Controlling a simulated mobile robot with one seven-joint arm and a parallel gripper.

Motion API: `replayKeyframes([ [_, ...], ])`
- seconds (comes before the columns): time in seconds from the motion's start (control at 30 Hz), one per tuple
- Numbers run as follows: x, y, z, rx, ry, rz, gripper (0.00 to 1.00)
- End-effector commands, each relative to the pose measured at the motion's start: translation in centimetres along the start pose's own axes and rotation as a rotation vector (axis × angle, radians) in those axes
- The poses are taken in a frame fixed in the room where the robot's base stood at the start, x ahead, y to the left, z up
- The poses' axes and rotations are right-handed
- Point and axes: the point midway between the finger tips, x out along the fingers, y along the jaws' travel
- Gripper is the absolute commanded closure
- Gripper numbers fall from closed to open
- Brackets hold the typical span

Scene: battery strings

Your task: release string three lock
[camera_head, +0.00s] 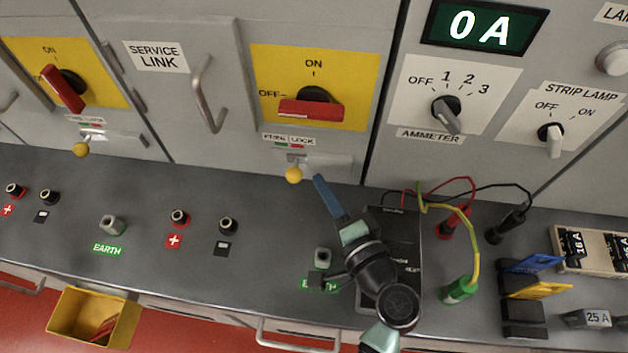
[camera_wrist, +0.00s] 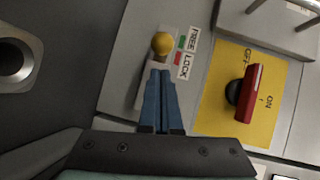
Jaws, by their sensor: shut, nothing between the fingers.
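The lock under the right red-handled switch has a yellow ball knob (camera_head: 293,175) below a FREE/LOCK label (camera_head: 288,140). The knob also shows in the wrist view (camera_wrist: 161,43), beside the label's green FREE patch. I cannot tell its exact lock setting. My gripper (camera_head: 321,182) is shut and empty, its blue fingers just right of the knob in the head view. In the wrist view the fingertips (camera_wrist: 160,74) are just below the knob, seemingly apart from it. The red switch handle (camera_head: 311,110) lies level, toward OFF. No string number is readable.
A second yellow knob (camera_head: 81,149) sits under the left switch (camera_head: 63,88). A bar handle (camera_head: 208,95) stands out between the panels. A black meter (camera_head: 405,235) with red, black and green-yellow leads lies on the bench beside my arm. The bench left of my arm holds several sockets.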

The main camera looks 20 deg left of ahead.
Motion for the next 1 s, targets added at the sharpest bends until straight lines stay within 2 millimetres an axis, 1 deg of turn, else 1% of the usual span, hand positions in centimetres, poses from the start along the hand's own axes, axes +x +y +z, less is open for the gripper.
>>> replayKeyframes([
  [0.07, 0.7, -0.1, 0.7, 0.001, -0.002, 0.0, 1.0],
  [0.2, 1.2, -0.1, 1.2, 0.0, 0.0, -0.001, 1.0],
  [0.57, 1.3, 0.0, 1.4, 0.0, 0.001, -0.001, 1.0],
  [0.8, 3.0, -0.6, 4.0, 0.0, -0.003, 0.0, 1.0],
  [1.0, 3.3, -0.8, 4.4, 0.0, -0.002, -0.002, 1.0],
])
